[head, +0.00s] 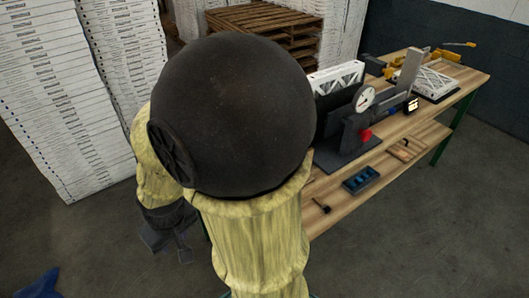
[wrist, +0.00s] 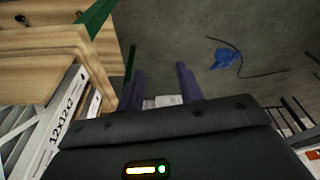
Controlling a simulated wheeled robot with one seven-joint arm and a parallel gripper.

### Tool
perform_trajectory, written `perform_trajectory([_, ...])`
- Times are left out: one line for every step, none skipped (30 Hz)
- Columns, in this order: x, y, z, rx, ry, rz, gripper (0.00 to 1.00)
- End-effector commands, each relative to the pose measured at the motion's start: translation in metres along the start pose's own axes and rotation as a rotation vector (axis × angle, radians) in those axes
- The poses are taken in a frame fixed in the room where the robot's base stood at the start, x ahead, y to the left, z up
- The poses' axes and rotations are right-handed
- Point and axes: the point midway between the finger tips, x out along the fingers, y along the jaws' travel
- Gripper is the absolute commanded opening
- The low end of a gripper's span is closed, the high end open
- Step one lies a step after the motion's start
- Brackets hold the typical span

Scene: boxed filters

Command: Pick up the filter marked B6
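No mark B6 is readable in either view, so I cannot tell which filter it is. Tall stacks of white boxed filters (head: 50,95) stand at the left in the head view, their labels too small to read. A white-framed filter (wrist: 55,125) marked 12x12x and a further, unclear figure shows at the lower left of the wrist view. My gripper (wrist: 160,68) is open, its two fingers apart. A small pale thing (wrist: 163,101) shows between the fingers; I cannot tell what it is or how far away. In the head view my gripper (head: 168,242) hangs low, left of the bench.
Wooden pallets (head: 265,18) stand behind. A blue thing (head: 38,285) lies on the floor. My arm hides the middle.

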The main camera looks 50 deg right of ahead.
Motion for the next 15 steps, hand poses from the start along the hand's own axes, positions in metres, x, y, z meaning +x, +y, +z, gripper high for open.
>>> perform_trajectory([0.000,0.000,0.000,0.000,0.000,0.000,0.36])
perform_trajectory([0.000,0.000,0.000,0.000,0.000,0.000,0.36])
perform_trajectory([0.000,0.000,0.000,0.000,0.000,0.000,0.36])
perform_trajectory([0.000,0.000,0.000,0.000,0.000,0.000,0.36])
perform_trajectory([0.000,0.000,0.000,0.000,0.000,0.000,0.36])
perform_trajectory([0.000,0.000,0.000,0.000,0.000,0.000,0.36])
perform_trajectory([0.000,0.000,0.000,0.000,0.000,0.000,0.42])
perform_trajectory([0.000,0.000,0.000,-0.001,-0.001,0.000,0.46])
perform_trajectory([0.001,0.000,0.000,-0.007,-0.007,0.001,0.46])
perform_trajectory([0.002,0.000,0.000,-0.014,-0.014,0.003,0.46])
perform_trajectory([0.003,0.000,0.000,-0.024,-0.025,0.005,0.46])
perform_trajectory([0.006,0.001,0.001,-0.045,-0.046,0.009,0.46])
perform_trajectory([0.009,0.001,0.002,-0.065,-0.069,0.014,0.46])
perform_trajectory([0.012,0.003,0.002,-0.085,-0.093,0.021,0.46])
perform_trajectory([0.017,0.005,0.003,-0.123,-0.135,0.032,0.46])
